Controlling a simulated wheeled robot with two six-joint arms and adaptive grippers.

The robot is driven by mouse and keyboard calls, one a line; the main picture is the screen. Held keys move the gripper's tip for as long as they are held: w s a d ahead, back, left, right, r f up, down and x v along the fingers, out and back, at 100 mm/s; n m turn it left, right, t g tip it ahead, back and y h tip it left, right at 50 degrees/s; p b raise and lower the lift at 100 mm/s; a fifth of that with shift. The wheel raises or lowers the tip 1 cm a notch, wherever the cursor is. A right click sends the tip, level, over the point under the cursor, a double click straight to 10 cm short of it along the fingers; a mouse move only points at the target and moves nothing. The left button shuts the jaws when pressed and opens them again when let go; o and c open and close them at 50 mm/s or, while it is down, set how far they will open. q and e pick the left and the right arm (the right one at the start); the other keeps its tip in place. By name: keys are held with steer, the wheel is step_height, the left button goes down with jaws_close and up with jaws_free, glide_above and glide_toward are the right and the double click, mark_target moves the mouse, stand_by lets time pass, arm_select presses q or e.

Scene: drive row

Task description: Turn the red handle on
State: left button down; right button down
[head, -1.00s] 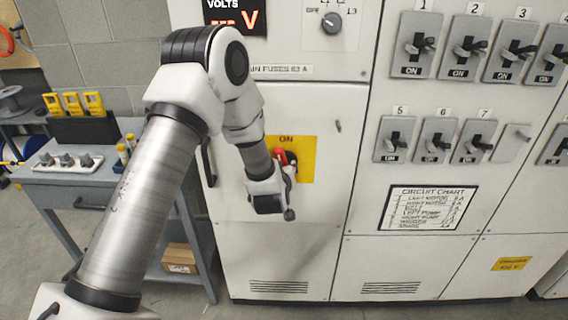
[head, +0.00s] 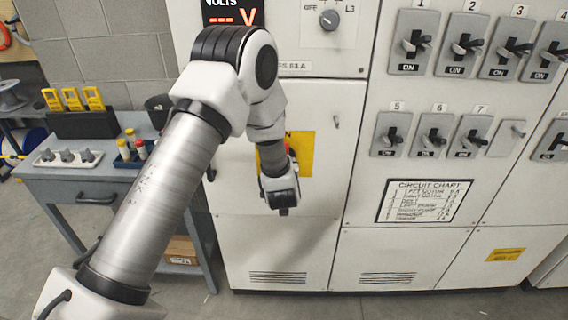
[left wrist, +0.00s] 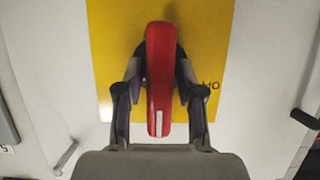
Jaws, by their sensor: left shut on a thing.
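The red handle (left wrist: 160,75) sits on a yellow plate (left wrist: 215,30) on the cabinet front. In the left wrist view it runs straight up and down the picture, with a pale stripe near its lower end. My left gripper (left wrist: 159,92) is shut on the handle, with one finger on each side of it. In the head view my left arm hides most of the handle and the fingers. Only a little red shows in front of the yellow plate (head: 304,155), whose top edge reads ON. My right gripper is out of view.
Rows of breaker switches (head: 410,42) and a circuit chart (head: 424,201) are on the cabinet to the right. A rotary knob (head: 329,20) is above. A grey workbench (head: 85,195) with small items stands at the left. The floor in front of the cabinet is clear.

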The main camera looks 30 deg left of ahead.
arm_select(q)
steer(key=c, duration=0.9)
jaws_free()
steer(key=v, duration=1.2)
steer(key=shift+w+r, duration=0.1)
